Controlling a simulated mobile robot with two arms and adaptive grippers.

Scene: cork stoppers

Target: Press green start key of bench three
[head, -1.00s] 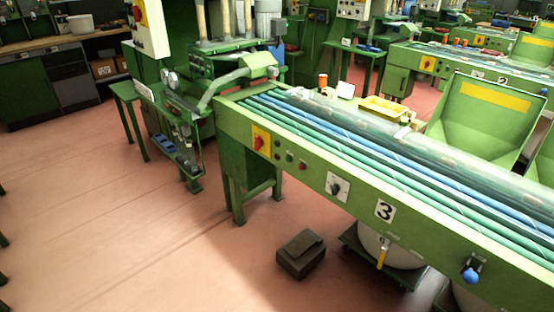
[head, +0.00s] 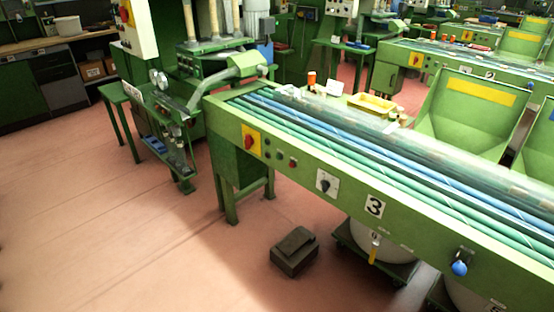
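Bench three is the long green bench with the black "3" on a white plate (head: 374,206) on its front face. To the left on that face is a row of small buttons. A green key (head: 279,159) appears between a dark button (head: 267,154) and a red button (head: 293,163). The keys are small here, so I cannot tell whether any is pressed in. A red rotary switch (head: 249,141) on a yellow plate is left of them, and a black knob on a white plate (head: 326,184) is right of them. Neither of my grippers is in view.
A dark box-like pedal (head: 294,251) lies on the floor before the bench. A blue-knobbed valve (head: 460,267) sticks out at the front right. A green machine (head: 185,120) stands against the bench's left end. The pink floor (head: 110,230) at left is open.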

